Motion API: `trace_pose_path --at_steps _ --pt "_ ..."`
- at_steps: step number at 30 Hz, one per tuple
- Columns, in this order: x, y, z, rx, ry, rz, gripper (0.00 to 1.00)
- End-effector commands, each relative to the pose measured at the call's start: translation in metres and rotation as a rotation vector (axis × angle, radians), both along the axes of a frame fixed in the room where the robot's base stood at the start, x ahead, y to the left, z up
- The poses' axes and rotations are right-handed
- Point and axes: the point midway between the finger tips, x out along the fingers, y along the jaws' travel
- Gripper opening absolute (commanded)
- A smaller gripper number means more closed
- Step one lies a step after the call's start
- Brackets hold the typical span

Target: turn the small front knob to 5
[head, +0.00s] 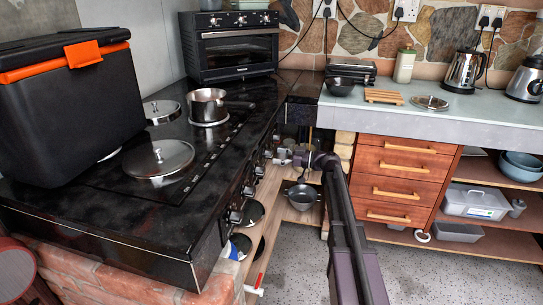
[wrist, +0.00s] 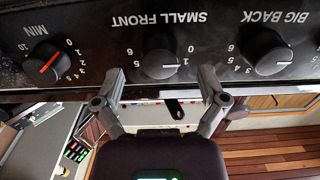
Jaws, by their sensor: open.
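The small front knob (wrist: 158,64) is a dark round dial under the upside-down "SMALL FRONT" label in the wrist view. Its white mark points to the right, at about 1, and the 5 is on its left side. My gripper (wrist: 160,76) is open and empty, with one finger on each side of the knob and visible gaps to it. In the head view my gripper (head: 285,157) is at the far end of the black stove's front panel. There my arm and the counter edge hide the small front knob, or it is too small to tell apart.
In the wrist view the big back knob (wrist: 266,54) is to the right and a timer knob (wrist: 47,64) with a red mark is to the left. On the stove (head: 75,215) are a saucepan (head: 206,103), lids (head: 158,158) and a black box (head: 75,120). Shelves (head: 283,215) are below.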

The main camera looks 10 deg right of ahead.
Motion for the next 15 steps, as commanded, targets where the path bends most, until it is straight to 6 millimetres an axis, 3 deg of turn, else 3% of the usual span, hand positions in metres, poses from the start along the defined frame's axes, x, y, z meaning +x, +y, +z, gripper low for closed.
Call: trace_pose_path --at_steps 6,15 --pt "0.008 0.018 0.0 0.0 0.0 0.0 0.92" --pt "0.01 0.022 0.0 0.0 0.0 0.0 0.92"
